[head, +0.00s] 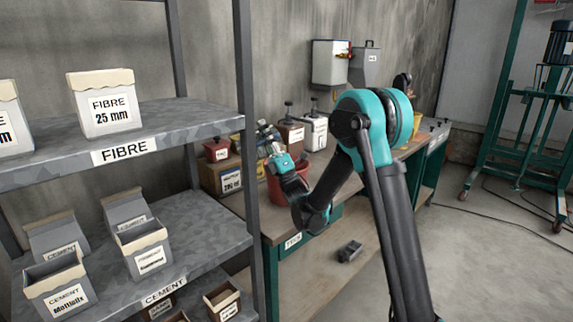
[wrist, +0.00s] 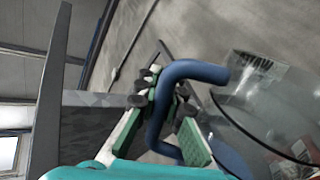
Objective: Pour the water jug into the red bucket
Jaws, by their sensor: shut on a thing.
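The water jug (wrist: 262,110) is clear, with a blue handle (wrist: 190,70) and a white label, at the right of the wrist view. My gripper (wrist: 168,100) is shut on the blue handle. In the head view my gripper (head: 268,142) is above the table, over or near the red bucket (head: 285,188). The bucket stands on the table and is partly hidden behind my arm. The jug is hard to make out in the head view. I cannot tell how far it is tilted or whether water is flowing.
A grey shelf rack (head: 215,212) with fibre and cement boxes stands at the left, close to the table. A small red container (head: 217,150), a labelled box (head: 230,181) and a white canister (head: 316,132) stand around the bucket. Clear floor (head: 480,270) lies at the right.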

